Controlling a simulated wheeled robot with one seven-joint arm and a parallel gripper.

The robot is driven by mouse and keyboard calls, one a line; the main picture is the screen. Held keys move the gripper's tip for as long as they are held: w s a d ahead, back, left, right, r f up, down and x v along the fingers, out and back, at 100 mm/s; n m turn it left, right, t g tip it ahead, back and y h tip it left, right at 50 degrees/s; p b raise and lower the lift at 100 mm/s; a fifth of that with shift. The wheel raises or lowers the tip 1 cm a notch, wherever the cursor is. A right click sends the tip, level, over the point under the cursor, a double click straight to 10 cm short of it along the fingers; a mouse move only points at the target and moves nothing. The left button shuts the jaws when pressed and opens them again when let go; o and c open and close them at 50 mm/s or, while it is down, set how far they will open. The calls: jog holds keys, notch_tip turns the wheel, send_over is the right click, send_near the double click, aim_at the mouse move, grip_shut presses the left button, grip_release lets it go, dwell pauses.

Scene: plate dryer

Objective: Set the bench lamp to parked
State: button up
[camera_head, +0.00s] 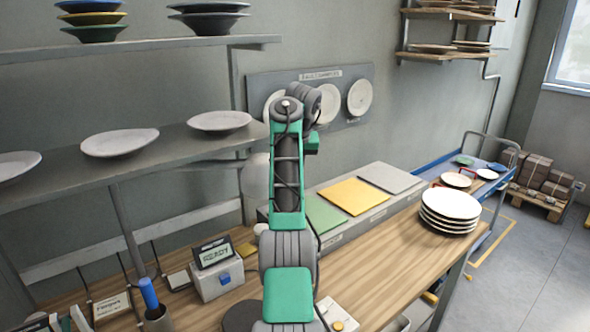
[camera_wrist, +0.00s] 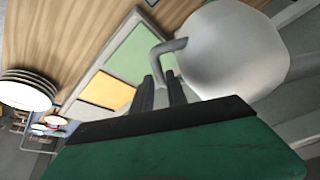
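The bench lamp's pale grey, rounded shade (camera_wrist: 230,50) fills the upper right of the wrist view. A grey bent handle (camera_wrist: 165,47) sticks out from its side. In the head view the shade (camera_head: 255,176) shows partly, behind and left of my arm. A dark round disc (camera_head: 243,316), perhaps the lamp's base, is on the bench. My gripper (camera_wrist: 160,77) has its two dark fingers apart at the handle. The handle's end lies between the fingertips; I cannot tell whether they touch it. In the head view my arm hides the gripper.
The wooden bench (camera_head: 395,262) carries a stack of plates (camera_head: 450,210) at right and a grey block with green, yellow and grey pads (camera_head: 353,196). A small display reading READY (camera_head: 213,255) stands left of my arm. Plate shelves (camera_head: 190,150) are at left.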

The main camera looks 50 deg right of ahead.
jog(key=shift+w+f, duration=0.1)
jog(key=shift+f, duration=0.05)
jog(key=p+v, duration=0.1)
jog(key=v, duration=0.7)
jog(key=shift+f+p, duration=0.1)
jog(key=shift+p, duration=0.3)
